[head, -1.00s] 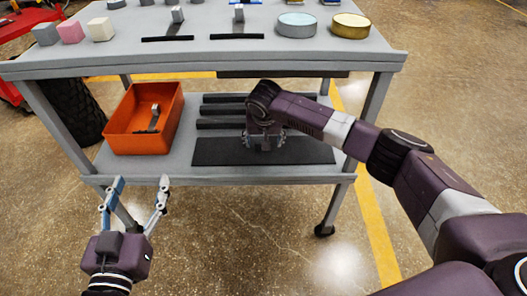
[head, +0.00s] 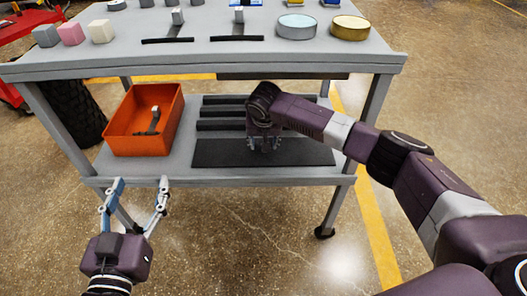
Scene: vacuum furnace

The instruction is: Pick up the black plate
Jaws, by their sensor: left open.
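The black plate (head: 213,154) lies flat on the lower shelf of the grey cart, at the front right of the orange bin. My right gripper (head: 264,147) points down over the middle of the plate. Its fingertips are small and dark against the plate, so I cannot tell whether they touch it or how far apart they are. My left gripper (head: 135,208) is open and empty in front of the cart, below the lower shelf's front edge at the left.
The orange bin (head: 122,140) holds a small grey part. Several black bars (head: 222,124) lie behind the plate. The upper shelf (head: 330,60) hangs over the lower shelf (head: 240,179) and carries blocks, round tins and black handled parts. A cart leg (head: 332,210) stands at the right.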

